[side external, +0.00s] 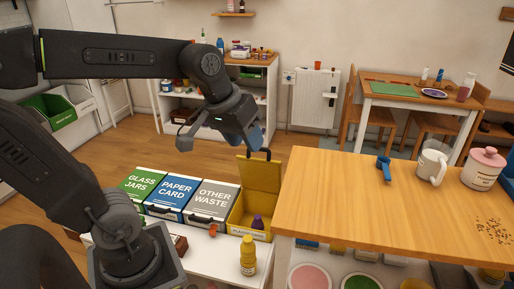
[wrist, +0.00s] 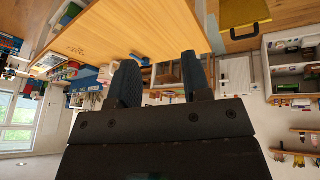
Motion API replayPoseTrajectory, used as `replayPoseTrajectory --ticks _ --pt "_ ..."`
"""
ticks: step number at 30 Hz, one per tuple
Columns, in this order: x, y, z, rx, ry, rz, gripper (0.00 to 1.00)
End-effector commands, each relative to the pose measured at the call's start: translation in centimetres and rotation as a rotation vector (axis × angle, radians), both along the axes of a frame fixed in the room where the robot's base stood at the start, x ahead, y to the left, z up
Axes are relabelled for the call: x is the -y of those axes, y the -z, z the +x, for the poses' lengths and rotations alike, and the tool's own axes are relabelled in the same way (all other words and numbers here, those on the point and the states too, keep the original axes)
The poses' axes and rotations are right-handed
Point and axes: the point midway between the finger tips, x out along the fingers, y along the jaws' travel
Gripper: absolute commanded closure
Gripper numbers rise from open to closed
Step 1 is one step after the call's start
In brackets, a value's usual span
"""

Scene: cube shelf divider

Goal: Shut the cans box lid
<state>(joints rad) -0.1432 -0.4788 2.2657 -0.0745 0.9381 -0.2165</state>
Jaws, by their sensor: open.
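The yellow cans box (side external: 236,216) stands at the right end of a row of boxes, with a small, hard-to-read label on its front. Its yellow lid (side external: 262,176) stands up, open, with a dark handle at its top edge. A purple object (side external: 257,222) shows inside the box. My gripper (side external: 257,140) is open and empty, with blue fingers, just above the raised lid in the side view. I cannot tell whether it touches the handle. In the wrist view my gripper (wrist: 158,78) points away from the yellow lid (wrist: 245,12) at the top right.
Shut boxes labelled glass jars (side external: 142,185), paper card (side external: 176,194) and other waste (side external: 212,199) stand left of the cans box. A yellow bottle (side external: 248,256) stands in front. A wooden counter (side external: 370,205) with a blue tool, a mug and a pink-lidded jar rises close on the right.

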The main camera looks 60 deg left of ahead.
Motion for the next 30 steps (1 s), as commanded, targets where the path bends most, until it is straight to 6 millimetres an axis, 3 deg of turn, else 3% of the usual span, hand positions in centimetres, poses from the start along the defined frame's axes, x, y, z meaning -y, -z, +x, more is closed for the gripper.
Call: replayPoseTrajectory --ticks 3,8,15,19,24,27,30 --pt "-3.2 -0.7 4.8 -0.046 -0.231 -0.108 0.56" --pt "-8.5 -0.4 10.6 -0.094 -0.536 -0.253 0.56" --pt "-18.9 2.9 17.4 -0.155 -0.996 -0.471 0.56" --pt "-25.3 6.1 19.5 -0.184 -1.243 -0.592 0.56" --pt "-33.1 11.0 20.4 -0.218 -1.536 -0.739 0.56" --pt "-36.3 13.3 20.2 -0.232 -1.66 -0.805 0.56" --pt "-38.2 14.8 19.9 -0.24 -1.739 -0.847 0.56"
